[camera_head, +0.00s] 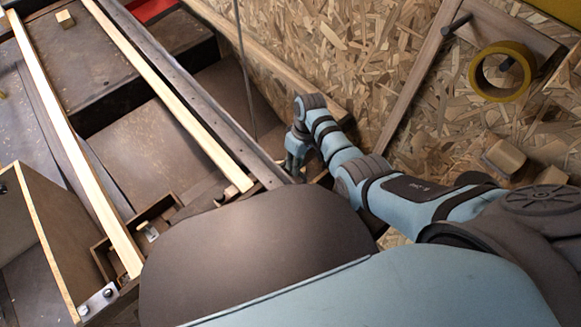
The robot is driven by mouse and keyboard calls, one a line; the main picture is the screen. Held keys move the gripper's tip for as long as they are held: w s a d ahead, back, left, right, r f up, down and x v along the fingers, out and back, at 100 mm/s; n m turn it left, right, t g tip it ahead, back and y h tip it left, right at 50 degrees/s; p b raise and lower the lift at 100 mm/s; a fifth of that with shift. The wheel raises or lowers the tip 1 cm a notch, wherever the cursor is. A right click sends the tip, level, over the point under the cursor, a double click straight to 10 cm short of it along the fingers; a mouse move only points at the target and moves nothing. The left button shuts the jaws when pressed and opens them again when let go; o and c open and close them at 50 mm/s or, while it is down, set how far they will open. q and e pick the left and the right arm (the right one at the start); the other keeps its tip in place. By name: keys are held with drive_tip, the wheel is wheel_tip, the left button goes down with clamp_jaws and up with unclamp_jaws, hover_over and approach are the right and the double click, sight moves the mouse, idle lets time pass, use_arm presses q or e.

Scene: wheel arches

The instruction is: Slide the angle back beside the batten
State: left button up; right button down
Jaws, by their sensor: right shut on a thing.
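The angle (200,98) is a long dark metal strip with small holes, running from the top left down to the right. A pale wooden batten (168,92) lies left of it, roughly parallel, with a strip of dark gap between them. A second pale batten (75,145) lies farther left. My right gripper (293,172) points down at the angle's near end and is shut on it; its fingertips are small and partly hidden. My left gripper is out of view.
A small divided wooden box (150,232) and an open wooden case (35,240) lie at lower left. A small wood block (65,19) sits at top left.

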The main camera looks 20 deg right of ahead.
drive_tip(key=c, duration=1.7)
unclamp_jaws()
drive_tip(key=shift+o, duration=0.2)
wheel_tip(320, 180, up, 12)
drive_tip(key=d, duration=0.2)
drive_tip(key=shift+w, duration=0.4)
drive_tip(key=shift+f, duration=0.1)
